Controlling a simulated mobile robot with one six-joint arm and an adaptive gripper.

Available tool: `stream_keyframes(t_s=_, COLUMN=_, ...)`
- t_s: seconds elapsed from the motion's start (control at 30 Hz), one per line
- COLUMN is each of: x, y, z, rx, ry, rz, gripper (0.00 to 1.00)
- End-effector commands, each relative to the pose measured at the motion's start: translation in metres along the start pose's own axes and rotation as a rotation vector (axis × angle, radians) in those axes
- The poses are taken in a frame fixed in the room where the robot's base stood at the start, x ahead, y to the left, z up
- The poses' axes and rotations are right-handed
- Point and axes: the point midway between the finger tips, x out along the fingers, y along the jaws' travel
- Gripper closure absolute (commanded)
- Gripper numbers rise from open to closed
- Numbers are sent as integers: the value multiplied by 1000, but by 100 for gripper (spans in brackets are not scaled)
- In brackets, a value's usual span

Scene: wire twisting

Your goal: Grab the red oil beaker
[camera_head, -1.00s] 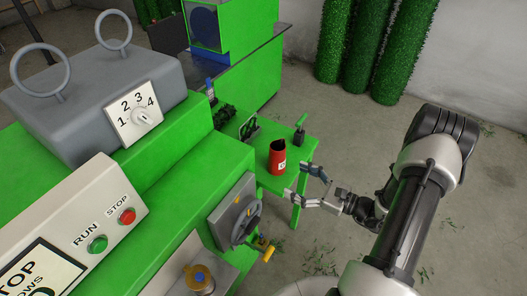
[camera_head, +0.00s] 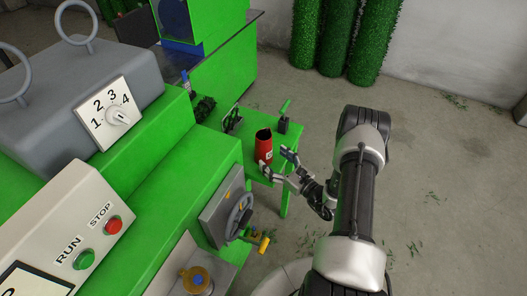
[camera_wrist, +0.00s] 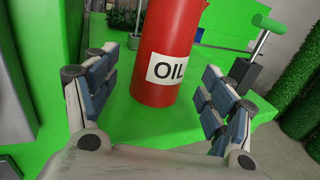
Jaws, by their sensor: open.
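The red oil beaker (camera_head: 264,146) stands upright on a small green table (camera_head: 256,184) in the head view. In the wrist view the beaker (camera_wrist: 167,55) is large, with a white "OIL" label facing me; its top is cut off by the frame. My gripper (camera_head: 277,160) is open, its fingers reaching in from the front right of the beaker. In the wrist view the gripper (camera_wrist: 160,95) has one finger on each side of the beaker's lower part, with visible gaps on both sides. I see no contact.
The green machine with a handwheel (camera_head: 240,216) and yellow handle stands close on the left. Open floor lies to the right.

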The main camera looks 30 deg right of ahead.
Motion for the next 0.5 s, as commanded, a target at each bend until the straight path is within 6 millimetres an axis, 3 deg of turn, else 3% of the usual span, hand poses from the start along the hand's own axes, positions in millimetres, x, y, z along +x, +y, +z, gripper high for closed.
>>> stream_keyframes(t_s=0.23, x=19, y=0, z=2, rx=-3, ry=-3, rz=3, gripper=24)
stream_keyframes(t_s=0.5, x=56, y=-2, z=7, rx=-2, ry=-2, rz=2, gripper=24)
